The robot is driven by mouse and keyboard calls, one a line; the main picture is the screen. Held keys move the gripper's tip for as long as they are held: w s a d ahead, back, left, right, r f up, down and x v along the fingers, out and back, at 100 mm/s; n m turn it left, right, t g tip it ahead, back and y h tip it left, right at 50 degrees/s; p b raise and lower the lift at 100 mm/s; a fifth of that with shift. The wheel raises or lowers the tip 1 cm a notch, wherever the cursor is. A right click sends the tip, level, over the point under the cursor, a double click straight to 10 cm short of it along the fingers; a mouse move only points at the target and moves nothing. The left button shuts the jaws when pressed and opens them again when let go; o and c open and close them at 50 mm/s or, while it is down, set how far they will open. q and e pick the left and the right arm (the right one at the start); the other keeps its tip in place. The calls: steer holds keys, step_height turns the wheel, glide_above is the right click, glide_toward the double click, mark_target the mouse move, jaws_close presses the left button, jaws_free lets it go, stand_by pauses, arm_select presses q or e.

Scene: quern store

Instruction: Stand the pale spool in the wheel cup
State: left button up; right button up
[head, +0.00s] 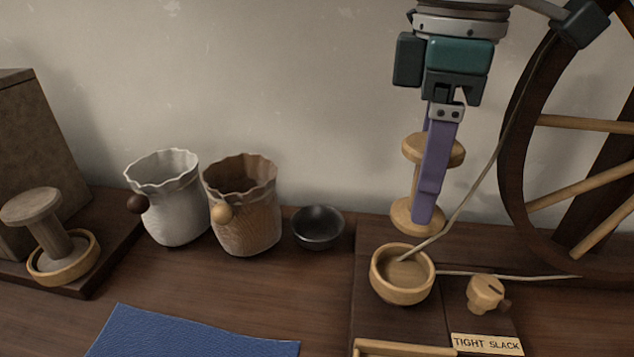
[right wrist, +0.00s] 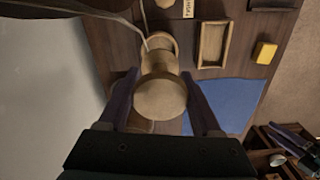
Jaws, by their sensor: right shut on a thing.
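The pale spool (head: 405,217) is upright in my right gripper (head: 428,205), whose purple fingers point down along it. In the right wrist view, the spool's round end (right wrist: 160,98) sits between the two fingers. The wheel cup (head: 402,295), a round pale wooden bowl, stands on the dark base just below the spool. The spool's lower flange is above the cup's rim and slightly behind or over it; I cannot tell the exact alignment. The cup also shows partly behind the spool in the right wrist view (right wrist: 160,40).
A cord runs into the cup past my fingers, near the spinning wheel (head: 515,150). A wooden knob (head: 485,293) is right of the cup. A darker spool (head: 32,205) stands in another cup at left. Two sacks and a dark bowl (head: 318,228) stand between.

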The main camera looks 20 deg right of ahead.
step_height(320, 180, down, 8)
steer(key=shift+r+b, duration=0.15)
steer(key=shift+b, duration=1.1)
steer(key=shift+f, duration=0.25)
steer(key=shift+f, duration=0.3)
steer(key=o, duration=1.4)
steer(key=shift+w, duration=0.1)
